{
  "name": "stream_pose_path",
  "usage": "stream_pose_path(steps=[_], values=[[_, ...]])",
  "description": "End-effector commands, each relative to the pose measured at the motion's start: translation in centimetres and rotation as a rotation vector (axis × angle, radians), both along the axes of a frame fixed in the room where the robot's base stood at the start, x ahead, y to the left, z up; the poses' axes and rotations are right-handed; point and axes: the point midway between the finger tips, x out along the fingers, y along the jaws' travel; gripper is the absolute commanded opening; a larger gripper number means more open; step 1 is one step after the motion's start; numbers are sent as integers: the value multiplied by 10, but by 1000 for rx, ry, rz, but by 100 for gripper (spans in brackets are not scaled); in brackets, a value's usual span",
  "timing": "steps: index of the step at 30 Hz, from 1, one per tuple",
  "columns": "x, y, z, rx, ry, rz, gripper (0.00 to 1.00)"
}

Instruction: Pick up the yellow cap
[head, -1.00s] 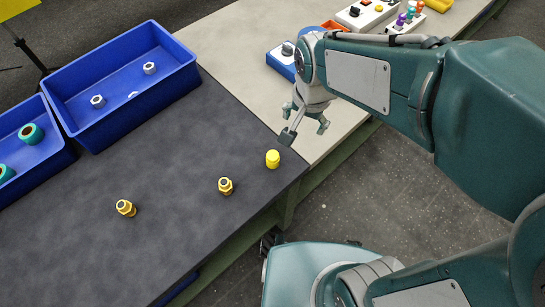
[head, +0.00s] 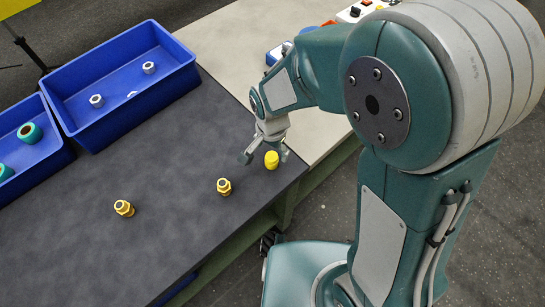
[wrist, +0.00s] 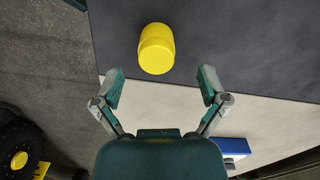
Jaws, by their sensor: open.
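The yellow cap (head: 271,160) stands on the dark mat (head: 150,200) near its right edge. My gripper (head: 264,157) is open and empty, its fingers spread close to the cap in the head view. In the wrist view the cap (wrist: 156,48) lies ahead of my gripper (wrist: 160,87), just beyond the two fingertips and roughly midway between them. The fingers do not touch it there. How high the fingertips are above the mat is hard to tell.
Two brass fittings, one in the middle (head: 224,187) and one farther left (head: 124,208), stand on the mat. A blue bin (head: 120,85) holds several silver nuts; another blue bin (head: 35,150) holds green rings. The mat between bins and fittings is clear.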

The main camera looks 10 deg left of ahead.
Motion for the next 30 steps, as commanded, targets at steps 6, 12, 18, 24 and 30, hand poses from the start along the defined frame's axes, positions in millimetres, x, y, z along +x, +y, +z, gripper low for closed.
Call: stream_pose_path(steps=[6,12,18,24,30], values=[[-6,-3,-33,-2,3,0,93],[-5,-4,-40,1,0,0,93],[-5,-3,-40,0,1,0,62],[-5,-2,-40,-1,0,0,26],[-5,-2,-41,0,1,0,26]])
